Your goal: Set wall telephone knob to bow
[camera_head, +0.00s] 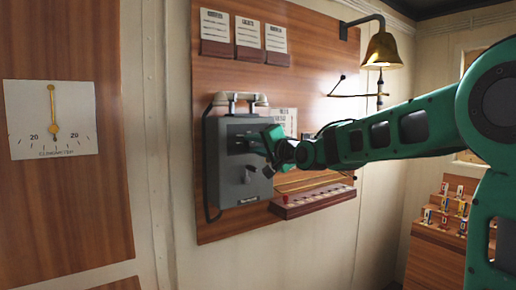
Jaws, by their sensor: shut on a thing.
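The wall telephone (236,185) is a grey box with a handset (240,99) lying across its top, mounted on a wooden wall panel. My green arm reaches in from the right, and my gripper (262,146) is at the upper right of the telephone's front face. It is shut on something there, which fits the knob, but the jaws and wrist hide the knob. The knob's setting and its labels cannot be read. A dark cord hangs down the telephone's left side.
A brass bell (381,50) hangs at the upper right of the panel. A narrow wooden rack (312,201) juts out below my arm. Note holders (249,39) line the panel's top. A clinometer (51,120) hangs at the left. A stepped flag rack (440,218) stands at the right.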

